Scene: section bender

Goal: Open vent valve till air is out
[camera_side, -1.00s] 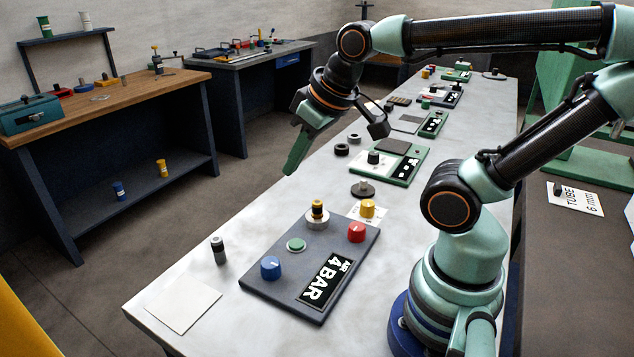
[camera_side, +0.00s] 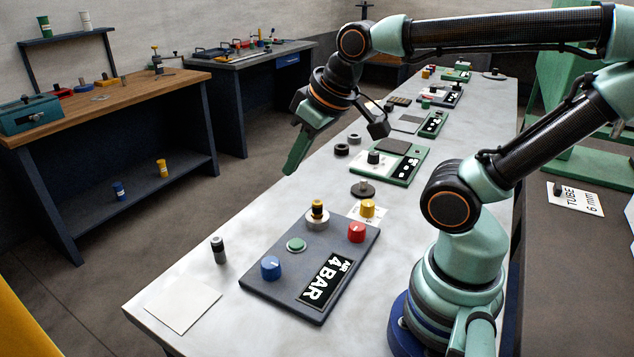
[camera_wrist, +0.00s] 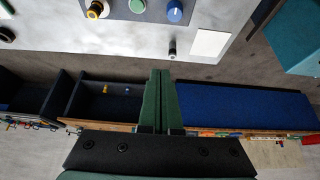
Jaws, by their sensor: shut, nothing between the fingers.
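A dark control panel (camera_side: 262,282) labelled "AIR 4 BAR" lies on the grey bench. It carries a blue knob (camera_side: 271,267), a green button (camera_side: 296,244), a red knob (camera_side: 356,232) and a brass-and-black fitting on a silver collar (camera_side: 317,212). A yellow knob (camera_side: 367,208) stands at its far edge. Which of these is the vent valve, I cannot tell. My gripper (camera_side: 289,170) is shut and empty, above the bench's left edge and apart from the panel. In the wrist view its green fingers (camera_wrist: 161,75) are together; the blue knob (camera_wrist: 175,11) is beyond them.
A small black-and-grey cylinder (camera_side: 219,251) and a pale square (camera_side: 183,305) are left of the panel. A round black base with a post (camera_side: 362,189) and a green unit (camera_side: 402,168) stand farther back.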

